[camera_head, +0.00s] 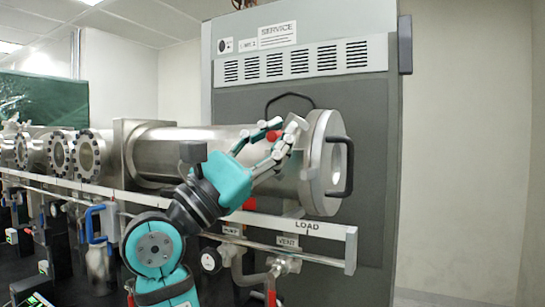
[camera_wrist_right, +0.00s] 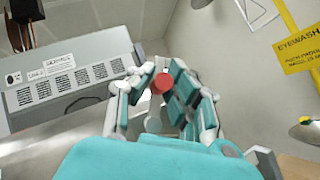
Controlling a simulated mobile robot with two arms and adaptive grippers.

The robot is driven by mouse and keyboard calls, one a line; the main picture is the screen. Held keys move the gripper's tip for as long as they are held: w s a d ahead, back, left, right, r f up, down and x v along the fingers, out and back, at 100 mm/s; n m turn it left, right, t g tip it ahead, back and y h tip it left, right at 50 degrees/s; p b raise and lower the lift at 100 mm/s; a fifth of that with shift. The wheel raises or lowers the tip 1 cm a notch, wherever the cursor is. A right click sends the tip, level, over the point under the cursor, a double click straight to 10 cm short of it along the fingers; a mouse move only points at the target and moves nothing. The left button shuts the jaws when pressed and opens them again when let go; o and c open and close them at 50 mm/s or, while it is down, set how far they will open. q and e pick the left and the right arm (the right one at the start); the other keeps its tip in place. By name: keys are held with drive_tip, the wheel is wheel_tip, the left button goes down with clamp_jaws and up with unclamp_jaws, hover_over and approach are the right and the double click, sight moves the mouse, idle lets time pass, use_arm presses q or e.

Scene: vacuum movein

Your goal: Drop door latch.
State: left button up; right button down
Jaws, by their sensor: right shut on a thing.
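The door latch shows as a red knob (camera_head: 272,135) on top of the steel chamber, and it also shows in the right wrist view (camera_wrist_right: 163,83) between my fingers. My right gripper (camera_head: 284,133) is shut on this red knob, reaching up from below left, just left of the door. The round steel door (camera_head: 325,180) with a black handle (camera_head: 348,168) sits at the right end of the chamber (camera_head: 225,145). The door looks closed against the chamber flange. The latch's arm is mostly hidden by my fingers. My left gripper is not in view.
A white rail marked LOAD (camera_head: 309,226) runs below the chamber, with a VENT valve (camera_head: 284,264) under it. A grey service cabinet (camera_head: 300,95) stands close behind. An eyewash sign (camera_wrist_right: 300,48) hangs at right in the wrist view. Space right of the door is clear.

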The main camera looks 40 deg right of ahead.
drive_tip(key=shift+s+m+g+y+b, duration=0.25)
drive_tip(key=shift+m+g+y+b, duration=0.45)
drive_tip(key=shift+m+g, duration=0.75)
drive_tip(key=shift+m+t, duration=0.25)
drive_tip(key=shift+m, duration=0.2)
drive_tip(key=c, duration=1.3)
unclamp_jaws()
drive_tip(key=shift+f, duration=0.15)
drive_tip(key=shift+o, duration=0.2)
drive_tip(key=v, duration=1.2)
drive_tip(key=shift+w, duration=0.15)
drive_tip(key=shift+c, duration=0.4)
